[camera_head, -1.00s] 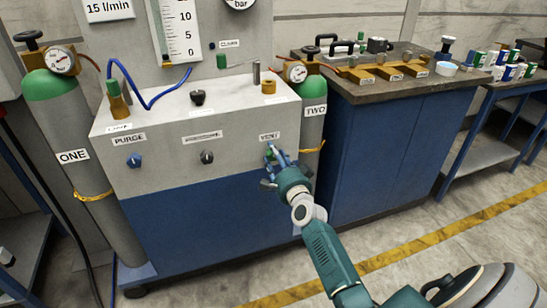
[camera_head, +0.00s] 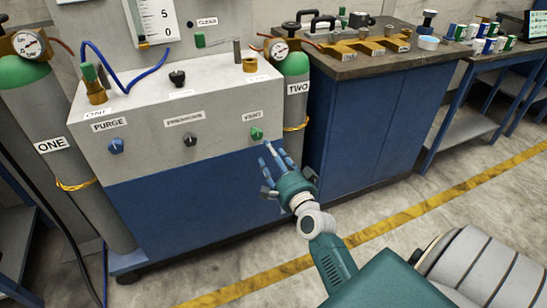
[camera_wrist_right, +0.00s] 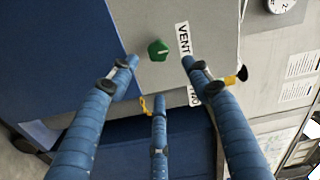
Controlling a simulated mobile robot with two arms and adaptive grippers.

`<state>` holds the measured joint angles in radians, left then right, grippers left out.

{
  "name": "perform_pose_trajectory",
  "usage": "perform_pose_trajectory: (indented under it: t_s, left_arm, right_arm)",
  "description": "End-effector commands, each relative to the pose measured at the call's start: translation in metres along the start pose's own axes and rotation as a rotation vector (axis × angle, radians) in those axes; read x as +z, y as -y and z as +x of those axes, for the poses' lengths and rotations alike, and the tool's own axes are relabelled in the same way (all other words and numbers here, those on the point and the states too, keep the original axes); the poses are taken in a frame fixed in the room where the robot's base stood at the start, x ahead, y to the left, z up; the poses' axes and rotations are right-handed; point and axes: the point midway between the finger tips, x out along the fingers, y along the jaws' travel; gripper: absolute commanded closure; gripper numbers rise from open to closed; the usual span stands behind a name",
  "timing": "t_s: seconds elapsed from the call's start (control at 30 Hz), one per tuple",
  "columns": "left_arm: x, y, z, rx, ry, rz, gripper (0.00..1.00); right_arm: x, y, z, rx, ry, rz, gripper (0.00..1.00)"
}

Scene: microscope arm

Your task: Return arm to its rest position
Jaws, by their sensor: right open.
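My right gripper (camera_head: 278,163) is open and empty, with its blue fingers spread just below and right of the green VENT knob (camera_head: 256,133) on the front of the grey panel. In the right wrist view the green knob (camera_wrist_right: 157,50) shows ahead of the fingers, between the two outer ones, with a gap to all of them. The right gripper (camera_wrist_right: 158,75) holds nothing there. The teal right arm (camera_head: 333,262) reaches up from the lower right. My left gripper is not in view.
A blue PURGE knob (camera_head: 116,145) and a dark knob (camera_head: 190,139) sit left on the panel (camera_head: 150,150). Grey cylinders ONE (camera_head: 70,150) and TWO (camera_head: 296,95) flank the bench. A blue cabinet (camera_head: 375,120) stands right. The floor (camera_head: 400,210) in front is clear.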

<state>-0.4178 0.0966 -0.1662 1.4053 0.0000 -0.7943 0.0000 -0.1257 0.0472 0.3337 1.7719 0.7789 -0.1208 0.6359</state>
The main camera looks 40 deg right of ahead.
Motion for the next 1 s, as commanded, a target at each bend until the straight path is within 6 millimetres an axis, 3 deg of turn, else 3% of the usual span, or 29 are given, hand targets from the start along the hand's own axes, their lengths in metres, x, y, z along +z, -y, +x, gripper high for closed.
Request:
perform_pose_trajectory:
  t_s: [0.17,0.73,0.87,0.97,1.0]
  left_arm:
    - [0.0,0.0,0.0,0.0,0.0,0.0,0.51]
    - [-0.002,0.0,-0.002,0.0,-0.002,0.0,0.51]
    - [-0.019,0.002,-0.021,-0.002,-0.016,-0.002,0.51]
    - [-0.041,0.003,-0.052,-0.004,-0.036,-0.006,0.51]
    - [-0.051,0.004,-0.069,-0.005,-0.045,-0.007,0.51]
  right_arm:
    - [-0.001,0.001,-0.01,-0.001,-0.001,0.0,0.51]
    - [0.004,0.001,-0.011,0.004,0.014,-0.013,0.51]
    - [0.042,-0.004,-0.024,0.047,0.133,-0.134,0.51]
    - [0.095,-0.017,-0.054,0.116,0.318,-0.333,0.51]
    - [0.118,-0.025,-0.072,0.147,0.406,-0.431,0.51]
